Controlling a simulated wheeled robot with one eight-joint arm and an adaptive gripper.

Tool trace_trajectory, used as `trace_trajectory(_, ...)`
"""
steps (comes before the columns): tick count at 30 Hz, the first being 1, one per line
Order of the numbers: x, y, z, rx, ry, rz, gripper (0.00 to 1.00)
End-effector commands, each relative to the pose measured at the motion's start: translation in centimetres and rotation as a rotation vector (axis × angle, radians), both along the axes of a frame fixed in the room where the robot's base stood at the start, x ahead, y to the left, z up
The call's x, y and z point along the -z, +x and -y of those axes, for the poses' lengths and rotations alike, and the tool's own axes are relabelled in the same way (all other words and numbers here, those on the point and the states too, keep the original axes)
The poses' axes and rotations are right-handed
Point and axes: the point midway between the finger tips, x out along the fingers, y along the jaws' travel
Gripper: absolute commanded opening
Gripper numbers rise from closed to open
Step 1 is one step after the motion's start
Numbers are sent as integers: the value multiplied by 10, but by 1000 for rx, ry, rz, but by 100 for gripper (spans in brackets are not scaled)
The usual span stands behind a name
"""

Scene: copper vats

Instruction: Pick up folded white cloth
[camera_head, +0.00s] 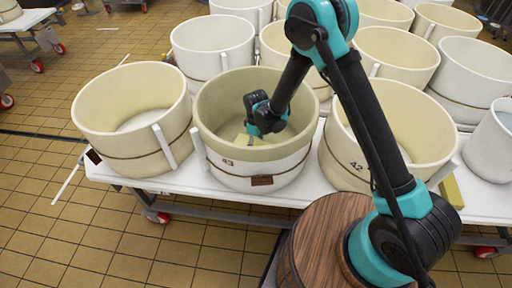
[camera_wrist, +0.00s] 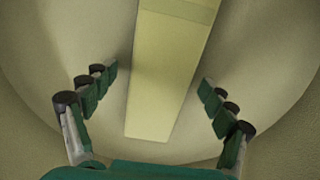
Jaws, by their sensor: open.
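A long, flat, pale yellow piece with straight edges (camera_wrist: 165,75) lies on the floor of the vat marked 43; it may be the folded cloth, but no folds show clearly. In the head view a small part of it (camera_head: 243,139) shows beside my gripper. My gripper (camera_wrist: 158,82) is open, with one finger on each side of the piece and a gap on both sides. In the head view my gripper (camera_head: 262,128) reaches down inside the vat (camera_head: 280,163), and its fingertips are hard to make out.
The vat's walls surround my gripper closely. Vat 42 (camera_head: 345,165) stands to the right and another vat (camera_head: 105,140) to the left, on a white wheeled table (camera_head: 188,183). More vats stand behind. A yellow block (camera_head: 452,192) lies at the right.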

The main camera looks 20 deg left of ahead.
Motion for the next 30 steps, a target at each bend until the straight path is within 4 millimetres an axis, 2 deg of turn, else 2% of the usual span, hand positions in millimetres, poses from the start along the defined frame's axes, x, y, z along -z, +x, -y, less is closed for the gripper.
trace_trajectory(5, 0, 0, 0, 0, 0, 0, 83)
trace_trajectory(19, 0, 0, 0, 0, 0, 0, 25)
trace_trajectory(30, -4, 0, 0, 0, 0, 0, 23)
